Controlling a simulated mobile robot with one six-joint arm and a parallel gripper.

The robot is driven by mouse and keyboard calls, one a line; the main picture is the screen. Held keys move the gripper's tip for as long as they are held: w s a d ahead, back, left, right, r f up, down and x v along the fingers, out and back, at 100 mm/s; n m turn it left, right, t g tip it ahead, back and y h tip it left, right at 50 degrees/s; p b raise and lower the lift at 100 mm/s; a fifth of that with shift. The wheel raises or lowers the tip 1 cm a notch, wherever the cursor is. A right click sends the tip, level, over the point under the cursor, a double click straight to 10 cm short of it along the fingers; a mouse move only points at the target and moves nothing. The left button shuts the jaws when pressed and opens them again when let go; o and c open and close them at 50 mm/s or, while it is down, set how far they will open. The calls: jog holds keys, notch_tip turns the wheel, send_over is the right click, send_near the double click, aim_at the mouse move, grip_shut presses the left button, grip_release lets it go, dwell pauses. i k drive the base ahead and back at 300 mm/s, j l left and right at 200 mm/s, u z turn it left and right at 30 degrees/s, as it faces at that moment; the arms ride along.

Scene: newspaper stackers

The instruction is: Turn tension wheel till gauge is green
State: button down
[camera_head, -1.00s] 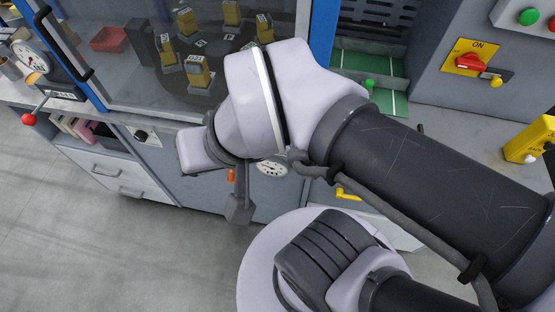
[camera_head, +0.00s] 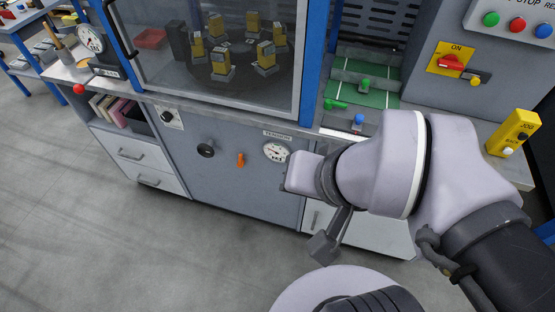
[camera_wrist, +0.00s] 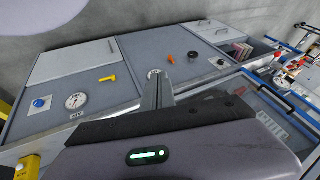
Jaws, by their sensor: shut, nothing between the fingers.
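The tension gauge (camera_head: 276,152) is a round white dial under a TENSION label on the grey cabinet front. Its needle and colour zone are too small to read. Left of it are an orange handle (camera_head: 241,159) and a round black knob (camera_head: 205,150), which looks like the wheel. In the wrist view, the black knob (camera_wrist: 192,55) and orange handle (camera_wrist: 171,59) lie just right of my gripper (camera_wrist: 157,78), which partly covers a white dial (camera_wrist: 153,73). In the head view my gripper (camera_head: 324,246) is shut and empty, below and right of the gauge, touching nothing visible.
The wrist view also shows a yellow handle (camera_wrist: 107,78), a second dial (camera_wrist: 76,100) and a blue knob (camera_wrist: 40,103). A red-tipped lever (camera_head: 79,89) sticks out at the left. Drawers (camera_head: 143,154) stand left of the panel. The floor in front is clear.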

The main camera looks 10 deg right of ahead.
aim_at(206, 150)
jog(key=i+u, duration=0.4)
jog(key=i+l+u, duration=0.1)
jog(key=i+u, duration=0.3)
jog(key=i, duration=0.1)
